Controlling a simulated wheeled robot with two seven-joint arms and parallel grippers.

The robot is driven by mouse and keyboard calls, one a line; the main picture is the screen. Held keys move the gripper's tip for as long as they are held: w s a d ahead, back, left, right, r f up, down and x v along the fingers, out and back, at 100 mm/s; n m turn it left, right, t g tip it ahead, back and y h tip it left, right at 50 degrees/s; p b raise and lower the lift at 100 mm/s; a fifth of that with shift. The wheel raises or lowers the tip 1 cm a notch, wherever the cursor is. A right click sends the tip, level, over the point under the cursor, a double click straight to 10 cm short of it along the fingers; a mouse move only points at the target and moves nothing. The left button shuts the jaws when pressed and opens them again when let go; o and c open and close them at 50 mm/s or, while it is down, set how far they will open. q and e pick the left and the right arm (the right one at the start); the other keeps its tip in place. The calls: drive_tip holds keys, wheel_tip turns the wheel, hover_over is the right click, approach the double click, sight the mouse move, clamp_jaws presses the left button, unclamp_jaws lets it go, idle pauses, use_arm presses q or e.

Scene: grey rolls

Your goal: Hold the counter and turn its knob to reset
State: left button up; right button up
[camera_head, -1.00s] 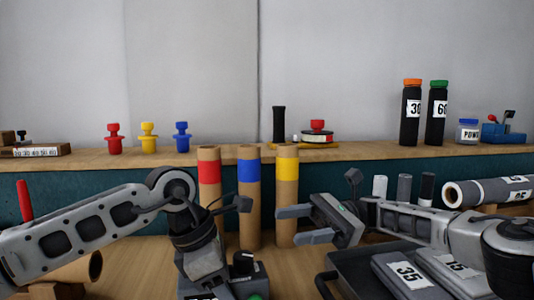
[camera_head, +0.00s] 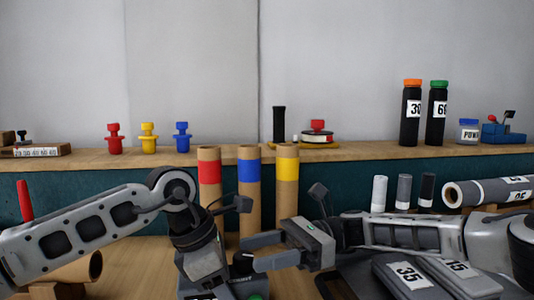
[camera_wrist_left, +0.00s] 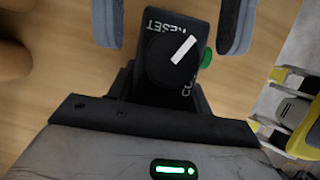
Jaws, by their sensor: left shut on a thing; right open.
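The counter (camera_head: 256,285) is a small dark box with a green button, low in the middle of the head view. In the left wrist view the counter (camera_wrist_left: 143,85) shows a round black knob (camera_wrist_left: 172,60) with a white pointer slanting to the upper right, beside the word RESET. My left gripper (camera_wrist_left: 172,32) is shut on the counter; its fingers lie on either side of it. My right gripper (camera_head: 248,252) is open, its two fingers pointing left close to the counter's top at the knob. I cannot tell whether they touch it.
Tubes with red (camera_head: 209,168), blue (camera_head: 249,170) and yellow (camera_head: 287,169) bands stand behind the grippers. A dark tray (camera_head: 345,287) with grey labelled packs (camera_head: 402,272) lies under my right arm. A shelf (camera_head: 360,150) with jars and pegs runs along the back.

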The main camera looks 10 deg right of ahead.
drive_tip(key=v, duration=1)
drive_tip(key=shift+f, duration=0.1)
drive_tip(key=w+a+r+m+t+h, duration=0.1)
drive_tip(key=w+a+r+m+t, duration=0.1)
drive_tip(key=w+r+m+t, duration=0.2)
drive_tip(key=w+a+r+m+t+h, duration=0.1)
drive_tip(key=w+r+m+t, duration=0.4)
drive_tip(key=r+t, duration=0.5)
drive_tip(key=w+a+r+m+t+h, duration=0.1)
drive_tip(key=w+a+r+m+t, duration=0.2)
drive_tip(key=r+t, duration=0.4)
wheel_tip(320, 180, up, 5)
drive_tip(key=shift+w+a+f+m, duration=0.1)
drive_tip(key=shift+w+a+m, duration=0.2)
drive_tip(key=shift+w+m, duration=0.75)
drive_tip(key=shift+s+f, duration=0.1)
